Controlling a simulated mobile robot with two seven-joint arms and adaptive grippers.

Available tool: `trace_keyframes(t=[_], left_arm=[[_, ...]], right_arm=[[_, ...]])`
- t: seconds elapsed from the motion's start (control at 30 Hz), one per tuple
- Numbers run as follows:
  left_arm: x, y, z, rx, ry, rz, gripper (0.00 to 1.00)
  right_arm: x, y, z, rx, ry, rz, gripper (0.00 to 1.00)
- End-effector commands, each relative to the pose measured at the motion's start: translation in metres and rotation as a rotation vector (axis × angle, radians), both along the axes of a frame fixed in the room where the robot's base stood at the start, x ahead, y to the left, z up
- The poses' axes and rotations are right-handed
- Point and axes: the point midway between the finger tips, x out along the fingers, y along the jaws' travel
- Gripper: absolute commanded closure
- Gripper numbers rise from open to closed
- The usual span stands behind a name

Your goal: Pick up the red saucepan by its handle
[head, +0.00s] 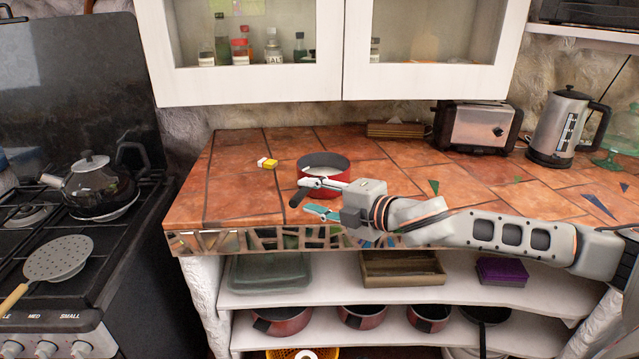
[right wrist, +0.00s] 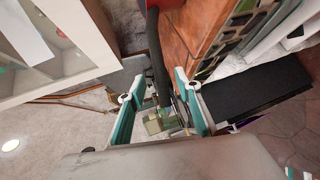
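The red saucepan (head: 323,178) stands upright on the tiled counter (head: 240,200), near its front left. Its dark handle (head: 298,198) points toward the front left, and my right gripper hides part of the pan's front. My right gripper (head: 317,198) is open at the handle, with one finger above and one below in the head view. In the right wrist view, the black handle (right wrist: 158,60) reaches down between the two spread fingers (right wrist: 153,92), with a gap visible on each side. A bit of the red pan (right wrist: 153,25) shows at the top. My left gripper is in neither view.
A small yellow-and-white object (head: 266,163) lies left of the pan. A toaster (head: 476,127) and an electric kettle (head: 566,125) stand at the back right. A white wall cabinet (head: 340,85) hangs above. The stove (head: 60,235) is at the left.

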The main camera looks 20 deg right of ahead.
Motion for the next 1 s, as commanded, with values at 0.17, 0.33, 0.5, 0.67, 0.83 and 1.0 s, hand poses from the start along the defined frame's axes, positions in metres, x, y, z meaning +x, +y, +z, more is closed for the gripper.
trace_keyframes(t=[0.17, 0.33, 0.5, 0.67, 0.83, 1.0], left_arm=[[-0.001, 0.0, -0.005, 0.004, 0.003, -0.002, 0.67], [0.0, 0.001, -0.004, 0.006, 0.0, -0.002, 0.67], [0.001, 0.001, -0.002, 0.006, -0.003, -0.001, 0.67], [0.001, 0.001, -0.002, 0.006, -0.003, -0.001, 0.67], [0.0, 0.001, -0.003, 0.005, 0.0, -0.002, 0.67], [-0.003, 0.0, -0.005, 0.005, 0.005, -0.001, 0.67]], right_arm=[[0.023, 0.012, -0.008, 0.001, 0.001, 0.001, 0.66], [0.032, 0.017, -0.009, 0.0, 0.001, 0.0, 0.66], [0.032, 0.017, -0.009, 0.0, 0.0, 0.0, 0.66], [0.032, 0.017, -0.009, 0.0, 0.0, 0.0, 1.0], [0.032, 0.017, -0.009, 0.0, 0.0, 0.0, 1.0], [0.033, 0.016, -0.004, -0.002, -0.011, 0.0, 1.0]])
